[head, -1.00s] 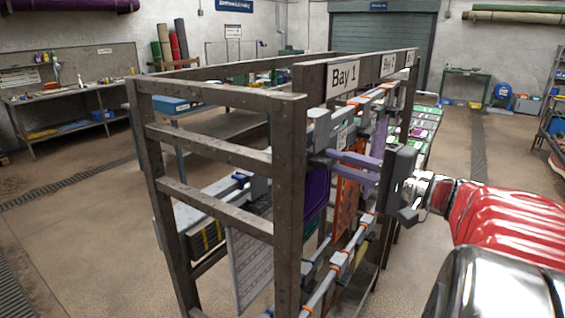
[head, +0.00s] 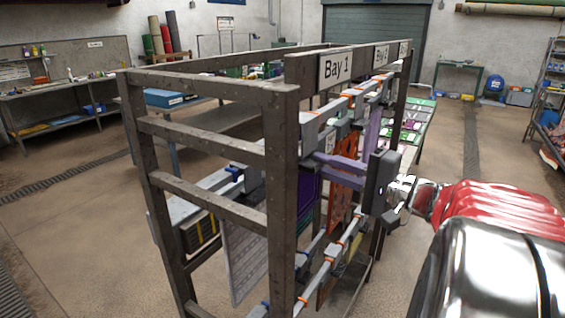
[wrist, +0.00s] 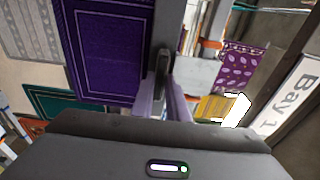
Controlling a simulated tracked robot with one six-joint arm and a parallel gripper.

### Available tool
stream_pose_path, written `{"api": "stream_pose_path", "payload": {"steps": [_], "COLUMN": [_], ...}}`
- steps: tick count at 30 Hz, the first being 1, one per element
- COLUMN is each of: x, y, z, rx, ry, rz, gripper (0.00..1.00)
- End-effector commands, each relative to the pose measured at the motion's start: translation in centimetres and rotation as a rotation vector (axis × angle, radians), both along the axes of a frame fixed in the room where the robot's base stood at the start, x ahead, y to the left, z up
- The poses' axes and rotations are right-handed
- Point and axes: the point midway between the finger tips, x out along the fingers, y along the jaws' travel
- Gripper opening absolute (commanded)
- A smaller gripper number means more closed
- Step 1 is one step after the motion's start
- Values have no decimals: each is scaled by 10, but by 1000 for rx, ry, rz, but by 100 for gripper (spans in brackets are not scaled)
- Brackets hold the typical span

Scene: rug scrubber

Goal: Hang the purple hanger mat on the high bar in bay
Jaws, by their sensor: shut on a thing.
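My gripper (head: 338,163) reaches in from the right in the head view. Its two lavender fingers, also in the wrist view (wrist: 165,105), are shut on a dark grip of a grey hanger (wrist: 168,25). The purple mat (wrist: 105,50) with thin pale border lines hangs from that hanger. In the head view, the purple mat (head: 308,195) is partly hidden by the front post. The high bar (head: 355,92) with orange clips runs along the rack's right side, above my gripper. I cannot tell whether the hanger touches a bar.
The dark rack post (head: 281,200) stands close left of the held mat. An orange mat (head: 343,192) and a grey mat (head: 243,255) hang nearby. A low bar (head: 322,277) runs beneath. A Bay 1 sign (head: 335,68) tops the rack. Floor at left is clear.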

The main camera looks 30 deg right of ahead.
Motion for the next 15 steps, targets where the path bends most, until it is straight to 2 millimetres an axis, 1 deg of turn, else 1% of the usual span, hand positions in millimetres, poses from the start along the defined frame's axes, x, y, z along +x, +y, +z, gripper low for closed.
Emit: {"api": "stream_pose_path", "payload": {"steps": [3,4,12,15], "x": [0,0,0,0], "y": [0,0,0,0], "z": [0,0,0,0], "rx": [-1,-1,0,0], "ry": [-1,-1,0,0], "rz": [0,0,0,0], "gripper": [0,15,34,36]}}
